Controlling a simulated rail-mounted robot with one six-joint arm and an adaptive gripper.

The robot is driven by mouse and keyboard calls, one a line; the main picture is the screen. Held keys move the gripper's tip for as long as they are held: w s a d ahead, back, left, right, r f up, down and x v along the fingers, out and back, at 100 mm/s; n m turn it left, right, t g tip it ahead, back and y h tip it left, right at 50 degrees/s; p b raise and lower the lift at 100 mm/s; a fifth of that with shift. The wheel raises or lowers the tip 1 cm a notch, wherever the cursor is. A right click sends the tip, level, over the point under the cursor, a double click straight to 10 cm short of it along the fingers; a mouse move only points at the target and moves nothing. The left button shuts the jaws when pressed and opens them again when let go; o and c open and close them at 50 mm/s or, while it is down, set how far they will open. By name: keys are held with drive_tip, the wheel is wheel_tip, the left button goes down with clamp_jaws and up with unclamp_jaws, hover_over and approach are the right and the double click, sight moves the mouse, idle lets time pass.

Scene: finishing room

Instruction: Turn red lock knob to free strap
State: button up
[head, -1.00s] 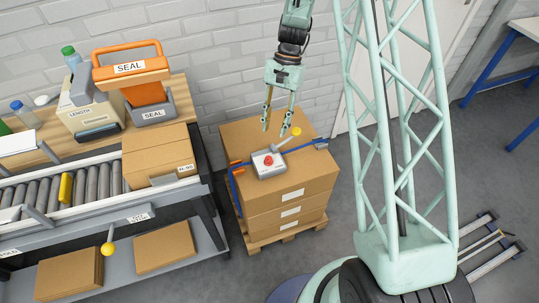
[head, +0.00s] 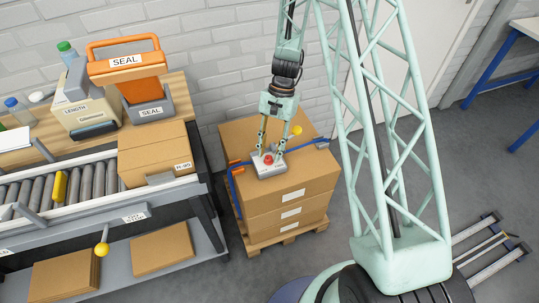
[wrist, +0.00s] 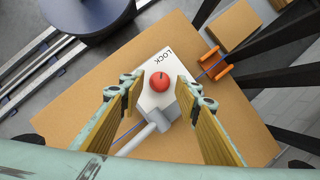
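The red lock knob (head: 268,159) sits on a white lock box (head: 272,171) on top of a stack of cartons (head: 285,185). In the wrist view the red knob (wrist: 159,81) is round, on the box face marked LOCK (wrist: 160,62). The blue strap (head: 238,190) runs over the carton top and down its side. My gripper (head: 270,151) is right above the lock box, pointing down. In the wrist view my gripper (wrist: 157,95) is open, its fingers apart on either side of the knob, with visible gaps. A grey lever (wrist: 146,139) extends from the box.
A yellow ball end (head: 296,130) stands beside the gripper at the lever. Orange clips (wrist: 213,62) hold the strap at the carton edge. A roller conveyor (head: 60,190) with a carton (head: 155,155) is at the left. My lattice column is at the right.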

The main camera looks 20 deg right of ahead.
drive_tip(key=shift+s+a+f, duration=0.1)
drive_tip(key=shift+s+f, duration=0.05)
drive_tip(key=shift+f, duration=0.2)
drive_tip(key=shift+c, duration=0.2)
drive_tip(key=c, duration=0.8)
